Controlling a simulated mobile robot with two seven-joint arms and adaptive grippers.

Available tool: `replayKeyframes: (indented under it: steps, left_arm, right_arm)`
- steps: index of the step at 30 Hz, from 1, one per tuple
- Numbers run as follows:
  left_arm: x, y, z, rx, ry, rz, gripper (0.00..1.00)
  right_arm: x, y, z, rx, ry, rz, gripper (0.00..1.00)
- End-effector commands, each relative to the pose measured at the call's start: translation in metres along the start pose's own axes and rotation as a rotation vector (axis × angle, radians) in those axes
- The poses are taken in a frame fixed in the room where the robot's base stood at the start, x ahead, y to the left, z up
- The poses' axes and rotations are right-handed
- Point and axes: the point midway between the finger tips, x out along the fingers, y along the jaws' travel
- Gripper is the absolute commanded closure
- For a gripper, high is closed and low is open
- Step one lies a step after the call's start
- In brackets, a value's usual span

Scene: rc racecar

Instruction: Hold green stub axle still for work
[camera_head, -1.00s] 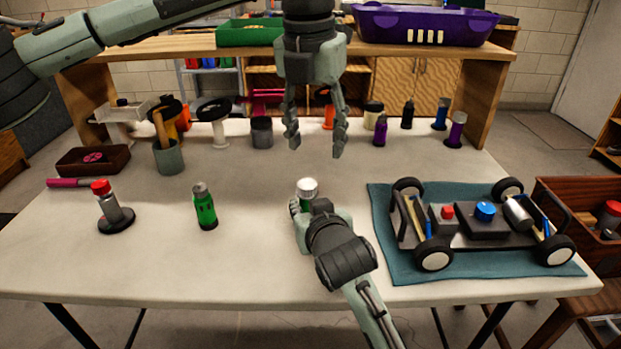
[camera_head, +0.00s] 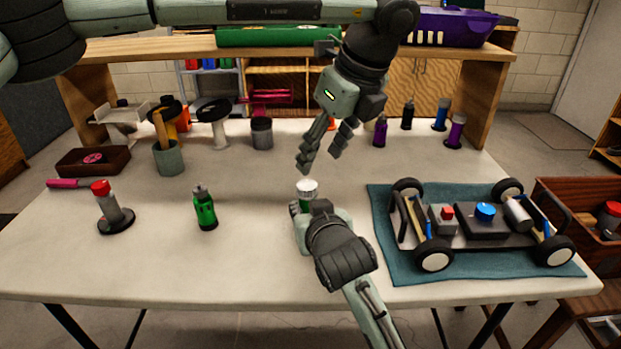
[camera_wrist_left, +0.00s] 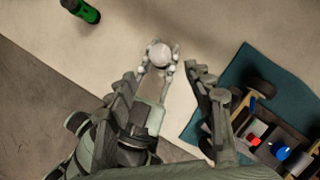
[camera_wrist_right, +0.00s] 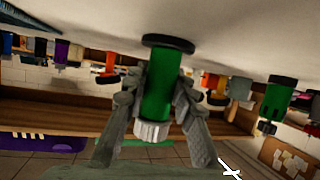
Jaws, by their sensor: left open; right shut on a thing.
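The green stub axle (camera_wrist_right: 157,88) is a green cylinder with a black disc at one end and a ribbed white cap at the other. My right gripper (camera_head: 302,210) is shut around its body near the table's middle. It is upright, cap up, with its disc at or just above the tabletop; I cannot tell if they touch. In the head view its white cap (camera_head: 307,187) shows, the body mostly hidden by my right gripper. My left gripper (camera_head: 320,160) is open and empty, tilted above the cap. In the left wrist view the cap (camera_wrist_left: 158,54) lies beyond its open fingers.
A green bottle (camera_head: 204,208) and a red-capped grey part (camera_head: 113,208) stand to the left. The racecar chassis (camera_head: 480,226) sits on a teal mat (camera_head: 390,268) at right. Cups and several small bottles line the back. The table front left is clear.

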Motion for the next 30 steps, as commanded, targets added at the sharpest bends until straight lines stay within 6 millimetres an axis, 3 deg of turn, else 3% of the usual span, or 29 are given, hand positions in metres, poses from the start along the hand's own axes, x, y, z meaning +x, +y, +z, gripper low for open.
replayKeyframes:
  steps: [6,12,24,30]
  left_arm:
    - [0.045,0.001,0.0,0.0,0.001,0.002,0.48]
    - [0.069,0.0,0.001,0.0,0.0,0.001,0.48]
    - [0.076,0.0,0.001,0.001,0.0,0.0,0.48]
    - [0.076,0.0,0.001,0.001,0.0,0.0,0.73]
  right_arm:
    - [0.0,0.0,0.0,0.0,0.0,0.0,1.0]
    - [0.0,0.0,0.0,0.0,0.0,0.0,1.0]
    - [0.0,0.0,0.0,0.0,0.0,0.0,1.0]
    - [0.0,0.0,0.0,0.0,0.0,0.0,1.0]
